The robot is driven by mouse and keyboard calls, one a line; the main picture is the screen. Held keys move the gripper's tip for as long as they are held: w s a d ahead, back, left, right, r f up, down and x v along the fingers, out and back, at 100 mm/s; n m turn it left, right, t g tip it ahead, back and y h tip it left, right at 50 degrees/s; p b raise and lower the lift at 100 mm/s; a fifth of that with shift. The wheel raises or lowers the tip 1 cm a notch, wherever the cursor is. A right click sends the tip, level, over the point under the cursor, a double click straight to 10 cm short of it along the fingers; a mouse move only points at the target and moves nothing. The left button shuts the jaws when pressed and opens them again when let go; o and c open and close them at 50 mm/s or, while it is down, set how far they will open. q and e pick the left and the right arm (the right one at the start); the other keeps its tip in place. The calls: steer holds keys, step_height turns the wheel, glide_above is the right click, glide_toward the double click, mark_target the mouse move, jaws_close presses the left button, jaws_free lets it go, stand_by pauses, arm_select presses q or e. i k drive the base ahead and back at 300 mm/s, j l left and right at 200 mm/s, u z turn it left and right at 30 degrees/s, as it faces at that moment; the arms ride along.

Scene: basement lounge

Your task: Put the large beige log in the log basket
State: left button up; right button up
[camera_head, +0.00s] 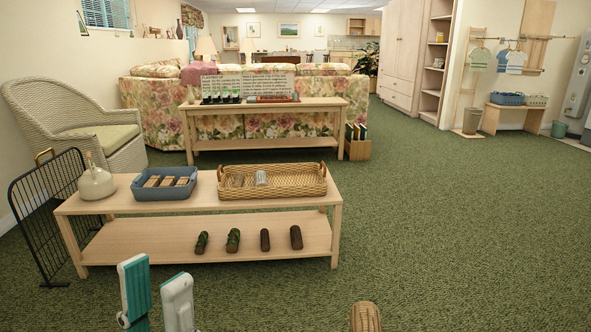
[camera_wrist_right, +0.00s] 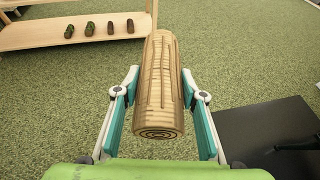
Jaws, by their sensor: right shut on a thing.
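The large beige log (camera_wrist_right: 158,85) is between the two fingers of my right gripper (camera_wrist_right: 160,125), which is shut on it in the right wrist view. The log's ringed end faces the wrist. In the head view only the log's top end (camera_head: 365,317) shows at the bottom edge; the right gripper is not in view there. The log basket (camera_head: 285,187) is a woven tan tray with handles on the right half of the bench top, and holds a brown log and a grey log. My left gripper (camera_head: 156,298) is at the bottom left, its two fingers apart and empty.
A black metal screen (camera_head: 40,205) stands left. The green carpet (camera_head: 450,220) is clear to the right.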

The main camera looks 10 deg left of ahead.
mark_target(305, 180)
steer(key=i+j+u, duration=0.4)
steer(key=i, duration=0.35)
steer(key=i+u, duration=0.4)
steer(key=i, duration=0.35)
steer(key=i+j+z, duration=0.1)
steer(key=i+z, duration=0.25)
steer(key=i, duration=0.2)
steer(key=i+j+z, duration=0.35)
steer(key=i, duration=0.15)
steer(key=i+j+z, duration=0.35)
steer(key=i, duration=0.15)
